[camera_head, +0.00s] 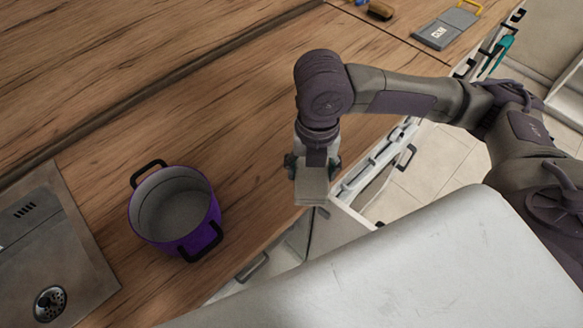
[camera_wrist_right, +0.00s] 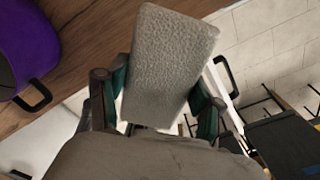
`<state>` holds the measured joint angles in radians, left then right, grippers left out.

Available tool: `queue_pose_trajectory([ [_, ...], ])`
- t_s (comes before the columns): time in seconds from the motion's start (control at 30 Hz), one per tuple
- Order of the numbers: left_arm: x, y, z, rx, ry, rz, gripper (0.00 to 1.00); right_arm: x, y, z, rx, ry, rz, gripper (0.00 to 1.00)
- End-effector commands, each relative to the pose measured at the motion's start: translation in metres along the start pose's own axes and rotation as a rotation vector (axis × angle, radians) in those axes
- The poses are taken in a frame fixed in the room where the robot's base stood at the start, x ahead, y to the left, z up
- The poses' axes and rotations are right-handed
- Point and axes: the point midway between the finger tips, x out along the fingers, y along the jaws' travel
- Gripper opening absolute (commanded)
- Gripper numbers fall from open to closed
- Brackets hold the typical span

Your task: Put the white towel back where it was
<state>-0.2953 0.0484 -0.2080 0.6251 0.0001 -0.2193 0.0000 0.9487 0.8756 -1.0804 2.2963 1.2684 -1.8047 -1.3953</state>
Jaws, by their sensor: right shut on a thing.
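The white towel (camera_head: 312,188) is a folded, pale grey-white rectangular piece. My right gripper (camera_head: 314,163) is shut on it above the front edge of the wooden counter. In the right wrist view the towel (camera_wrist_right: 170,62) stands up as a textured slab between the two dark-green fingers of my right gripper (camera_wrist_right: 160,98). Its lower end is hidden by the gripper. My left gripper is not in view.
A purple pot (camera_head: 176,212) with black handles stands on the counter (camera_head: 250,120), left of my right gripper, beside a metal sink (camera_head: 55,250). Pale cabinet fronts with handles lie below the counter edge. A grey board with a yellow handle (camera_head: 446,28) lies far right.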

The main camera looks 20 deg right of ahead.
Motion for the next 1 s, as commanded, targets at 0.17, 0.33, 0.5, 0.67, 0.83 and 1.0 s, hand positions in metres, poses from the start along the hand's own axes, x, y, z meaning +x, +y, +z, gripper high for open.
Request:
queue_pose_trajectory([
  [0.17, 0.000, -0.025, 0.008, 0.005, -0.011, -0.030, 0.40, 0.009, 0.007, 0.004, -0.025, 0.002, -0.002, 0.38],
  [0.33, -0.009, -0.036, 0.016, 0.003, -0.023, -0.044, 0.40, 0.030, 0.037, 0.027, -0.023, 0.003, -0.004, 0.38],
  [0.5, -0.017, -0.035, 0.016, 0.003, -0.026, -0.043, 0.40, 0.053, 0.066, 0.051, -0.021, 0.003, -0.004, 0.38],
  [0.67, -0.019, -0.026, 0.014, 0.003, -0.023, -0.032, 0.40, 0.067, 0.083, 0.065, -0.022, 0.001, -0.003, 0.38],
  [0.83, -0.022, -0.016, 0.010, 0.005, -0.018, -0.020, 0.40, 0.077, 0.087, 0.068, -0.022, 0.002, -0.005, 0.38],
  [1.0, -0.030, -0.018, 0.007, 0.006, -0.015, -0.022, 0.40, 0.102, 0.086, 0.067, -0.023, 0.002, -0.006, 0.38],
])
